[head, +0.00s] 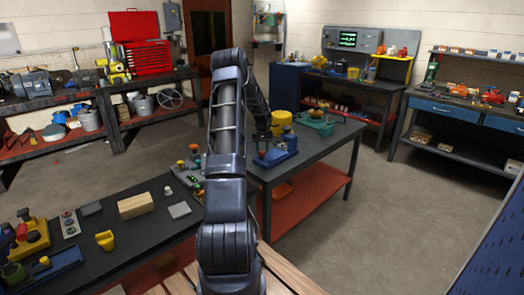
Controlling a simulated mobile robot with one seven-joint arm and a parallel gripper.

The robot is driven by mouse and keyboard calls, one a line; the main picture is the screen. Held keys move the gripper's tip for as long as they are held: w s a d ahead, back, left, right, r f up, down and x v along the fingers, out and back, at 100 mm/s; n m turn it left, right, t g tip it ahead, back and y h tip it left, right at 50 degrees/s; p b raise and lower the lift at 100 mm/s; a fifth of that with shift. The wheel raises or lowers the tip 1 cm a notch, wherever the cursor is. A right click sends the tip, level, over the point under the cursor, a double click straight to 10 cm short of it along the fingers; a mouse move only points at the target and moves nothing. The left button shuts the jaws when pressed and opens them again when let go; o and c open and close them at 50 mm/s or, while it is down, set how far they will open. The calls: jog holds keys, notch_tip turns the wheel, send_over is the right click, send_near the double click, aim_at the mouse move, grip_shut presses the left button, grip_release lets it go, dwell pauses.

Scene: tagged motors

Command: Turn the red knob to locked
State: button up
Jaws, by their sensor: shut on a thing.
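My arm reaches from the bottom middle to the near end of the middle workbench. My gripper (262,138) points down at a blue fixture (278,157) there. It is shut on a small part on top of the fixture, at its left end. That part is hidden by the fingers, so I cannot tell its colour or which way it is turned. A small red part (21,231) shows on a yellow-based unit at the far left of the front bench, well away from my gripper.
A yellow canister (281,121) and a green tray (316,126) stand behind the fixture. A small panel with coloured knobs (190,167) is left of my gripper. The front bench holds a wooden block (136,205). The floor at right is clear.

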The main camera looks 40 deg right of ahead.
aim_at(263, 151)
jog(key=m, duration=0.4)
jog(key=shift+d+m, duration=0.1)
jog(key=shift+m, duration=0.2)
dwell(0.3)
jog(key=o, duration=1)
notch_tip(263, 151, up, 11)
jog(key=shift+f, duration=0.1)
dwell(0.3)
